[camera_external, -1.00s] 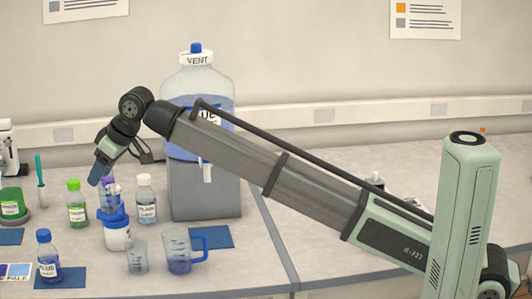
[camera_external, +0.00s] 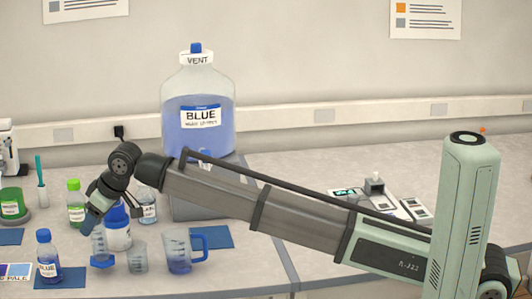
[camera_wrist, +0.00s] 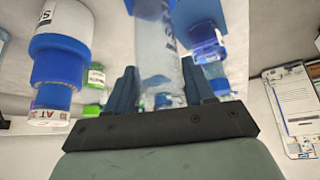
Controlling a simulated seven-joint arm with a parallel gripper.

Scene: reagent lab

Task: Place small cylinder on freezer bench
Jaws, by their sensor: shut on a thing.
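The small cylinder (camera_external: 98,243) is a clear, narrow graduated vessel with a blue foot. My gripper (camera_external: 91,222) is shut on it, at the front left of the bench. In the wrist view the cylinder (camera_wrist: 157,45) stands between the two dark fingers of my gripper (camera_wrist: 157,88). In the outside view its foot is low, near the bench top, but I cannot tell whether it touches. Part of the cylinder's upper end is hidden by the gripper. No label marks any bench (camera_external: 330,230) as the freezer bench.
A white bottle with a blue cap (camera_external: 118,237), a clear beaker (camera_external: 138,258) and a blue-handled jug (camera_external: 179,251) stand close to the cylinder. A blue bottle (camera_external: 46,262) stands at left. A large BLUE carboy (camera_external: 198,135) is behind. Small devices (camera_external: 374,186) lie at right.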

